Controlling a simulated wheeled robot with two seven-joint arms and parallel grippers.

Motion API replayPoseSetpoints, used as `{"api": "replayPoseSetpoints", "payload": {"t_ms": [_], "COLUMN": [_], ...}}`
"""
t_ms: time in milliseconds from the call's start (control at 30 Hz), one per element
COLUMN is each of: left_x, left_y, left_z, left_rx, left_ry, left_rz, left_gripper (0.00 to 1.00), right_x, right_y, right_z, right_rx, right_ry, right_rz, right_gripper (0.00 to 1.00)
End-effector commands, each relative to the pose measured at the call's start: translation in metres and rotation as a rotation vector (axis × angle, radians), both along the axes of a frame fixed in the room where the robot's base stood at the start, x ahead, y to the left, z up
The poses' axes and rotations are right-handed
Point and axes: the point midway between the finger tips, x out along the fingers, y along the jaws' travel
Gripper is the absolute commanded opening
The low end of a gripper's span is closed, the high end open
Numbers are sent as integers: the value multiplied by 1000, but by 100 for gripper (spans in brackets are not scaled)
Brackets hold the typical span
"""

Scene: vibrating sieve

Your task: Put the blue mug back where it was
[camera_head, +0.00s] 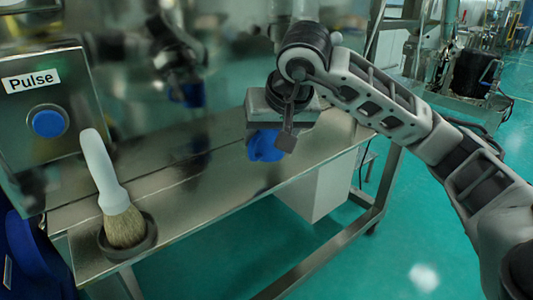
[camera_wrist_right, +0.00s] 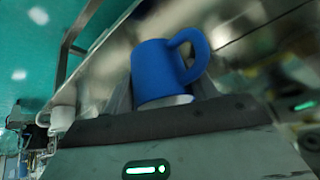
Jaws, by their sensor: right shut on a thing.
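The blue mug (camera_head: 266,146) hangs below my right gripper (camera_head: 284,128) in the head view, over the right part of the steel shelf (camera_head: 207,193). The gripper is shut on the mug and hides its upper part. In the right wrist view the mug (camera_wrist_right: 158,72) sits between the two grey fingers (camera_wrist_right: 160,92), with its handle towards the upper right. I cannot tell the exact gap between the mug and the shelf. My left gripper is in neither view.
A brush with a white handle (camera_head: 104,172) stands in a dark round holder (camera_head: 128,238) at the shelf's left end. A panel with a blue Pulse button (camera_head: 48,123) stands behind it. The shiny back wall mirrors my arm. The shelf between brush and mug looks clear.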

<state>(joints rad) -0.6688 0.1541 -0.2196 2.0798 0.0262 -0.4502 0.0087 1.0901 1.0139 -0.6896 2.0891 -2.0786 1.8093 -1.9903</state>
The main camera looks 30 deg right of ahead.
Motion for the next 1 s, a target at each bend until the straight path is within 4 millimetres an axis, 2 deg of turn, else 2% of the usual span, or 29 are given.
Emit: {"api": "replayPoseSetpoints", "payload": {"t_ms": [267, 467, 867, 900, 967, 1000], "left_x": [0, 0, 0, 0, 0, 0], "left_y": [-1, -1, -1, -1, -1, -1], "left_z": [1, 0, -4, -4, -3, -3], "left_rx": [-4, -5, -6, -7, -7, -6], "left_ry": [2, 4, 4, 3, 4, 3], "left_rz": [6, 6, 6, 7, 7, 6], "left_gripper": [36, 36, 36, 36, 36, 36], "right_x": [17, 17, 17, 17, 17, 17], "right_y": [-4, -4, -4, -4, -4, -4], "right_z": [-22, -50, -56, -56, -55, -55], "right_rx": [1, -1, 0, 0, 0, 0], "right_ry": [2, 1, -2, -2, -1, -1], "right_rz": [-1, 0, 1, 1, 1, 1], "right_gripper": [31, 31, 31, 61, 77, 81]}}
